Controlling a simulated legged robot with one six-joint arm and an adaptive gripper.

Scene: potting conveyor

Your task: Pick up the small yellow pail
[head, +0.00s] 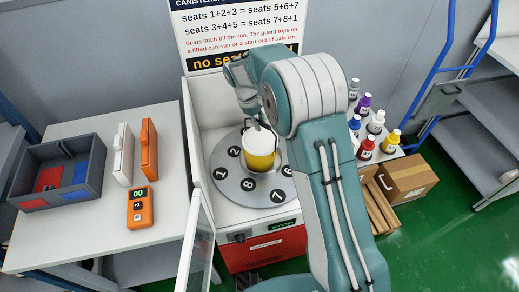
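A white and yellow pail-like container (260,150) stands upright on the grey round plate (225,180) with numbered seats. Its upper part is white and its lower part is yellow. My gripper (258,123) is at the top edge of this container, seen from behind and above. My arm hides part of the gripper and the plate's right side. I cannot tell whether the fingers touch the container or how far apart they are.
The plate sits in a white cabinet with an open door (196,245). On the left, a table (90,235) holds a divided grey tray (97,160), white and orange cases and an orange meter (140,208). Several bottles (366,147) and a cardboard box (408,178) are at right.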

